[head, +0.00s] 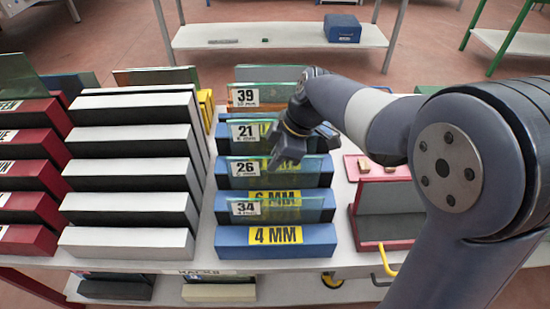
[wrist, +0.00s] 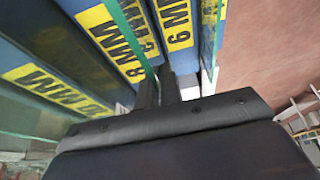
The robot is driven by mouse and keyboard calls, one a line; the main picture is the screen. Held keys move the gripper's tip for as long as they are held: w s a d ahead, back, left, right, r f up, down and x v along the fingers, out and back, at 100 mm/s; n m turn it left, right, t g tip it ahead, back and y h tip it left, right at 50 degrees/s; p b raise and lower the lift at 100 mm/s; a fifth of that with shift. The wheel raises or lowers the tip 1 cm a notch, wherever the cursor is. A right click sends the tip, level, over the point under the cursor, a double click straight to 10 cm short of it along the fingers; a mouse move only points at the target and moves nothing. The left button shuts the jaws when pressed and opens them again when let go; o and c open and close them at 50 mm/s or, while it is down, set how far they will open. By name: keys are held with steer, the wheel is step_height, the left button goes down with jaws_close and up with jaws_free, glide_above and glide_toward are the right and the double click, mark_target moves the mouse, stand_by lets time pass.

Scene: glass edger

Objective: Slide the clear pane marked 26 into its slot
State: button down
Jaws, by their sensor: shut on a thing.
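The clear pane marked 26 (head: 262,172) is upright, with its white label at its left end, among the blue rack blocks (head: 330,175) in the head view. My gripper (head: 279,160) is shut on its top edge, right of the label. In the wrist view the fingers (wrist: 158,92) close at the pane's green edge (wrist: 130,32), beside a blue block labelled 8 MM (wrist: 108,40). The pane's bottom edge is hidden, so I cannot tell how deep it sits.
Pane 21 (head: 245,132) stands behind and pane 34 (head: 246,208) in front, both close. The front block reads 4 MM (head: 276,236). White-topped racks (head: 125,243) are left; a red stand (head: 385,243) is right. Another bench (head: 280,36) is behind.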

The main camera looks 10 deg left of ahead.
steer(key=shift+f+b, duration=0.4)
stand_by(0.4)
steer(key=c, duration=1.5)
jaws_free()
steer(key=v, duration=1)
steer(key=shift+d+r+p, duration=0.1)
steer(key=shift+r+p, duration=0.25)
steer(key=shift+r, duration=0.05)
steer(key=x, duration=1)
